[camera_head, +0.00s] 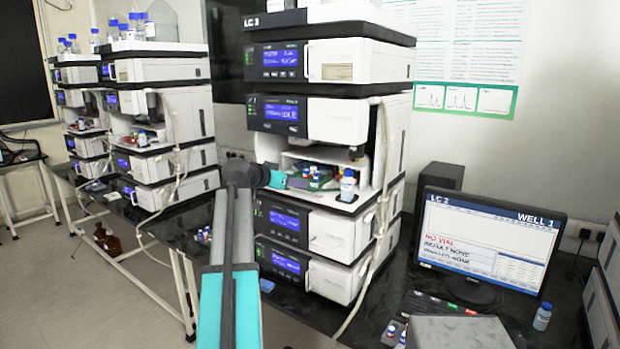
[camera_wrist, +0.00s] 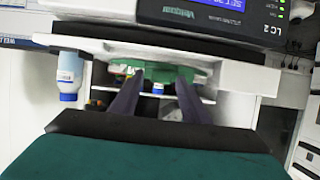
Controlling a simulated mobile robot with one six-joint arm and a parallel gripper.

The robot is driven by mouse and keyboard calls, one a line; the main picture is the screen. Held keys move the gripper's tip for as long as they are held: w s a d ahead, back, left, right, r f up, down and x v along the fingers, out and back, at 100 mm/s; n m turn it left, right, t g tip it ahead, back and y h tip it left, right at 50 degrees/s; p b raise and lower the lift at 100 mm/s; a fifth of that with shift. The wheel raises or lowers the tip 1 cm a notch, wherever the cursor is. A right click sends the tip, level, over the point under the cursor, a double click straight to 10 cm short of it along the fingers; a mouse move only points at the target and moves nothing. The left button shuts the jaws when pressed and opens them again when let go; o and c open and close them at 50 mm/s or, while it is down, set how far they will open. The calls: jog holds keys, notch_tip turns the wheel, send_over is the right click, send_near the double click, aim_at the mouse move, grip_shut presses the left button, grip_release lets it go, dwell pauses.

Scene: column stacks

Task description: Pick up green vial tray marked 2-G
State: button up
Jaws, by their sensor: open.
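A green tray (camera_wrist: 158,71) sits inside the open bay of an instrument stack, ahead of my fingertips in the wrist view. A small vial with a blue band (camera_wrist: 158,88) shows between the fingers. My gripper (camera_wrist: 160,80) is open, its two dark fingers apart and pointing at the tray; I cannot tell if they touch it. In the head view my arm reaches to this bay, where several small vials (camera_head: 317,181) with coloured caps stand. The tray's marking cannot be read, and most of its body is hidden.
A blue-capped bottle (camera_head: 347,186) stands at the bay's right edge, close to my gripper; it also shows in the wrist view (camera_wrist: 68,76). The instrument stack (camera_head: 345,120) encloses the bay. A monitor (camera_head: 488,237) reading "NO VIAL" stands at right.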

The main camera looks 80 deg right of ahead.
jog(key=shift+x, duration=0.9)
jog(key=c, duration=1)
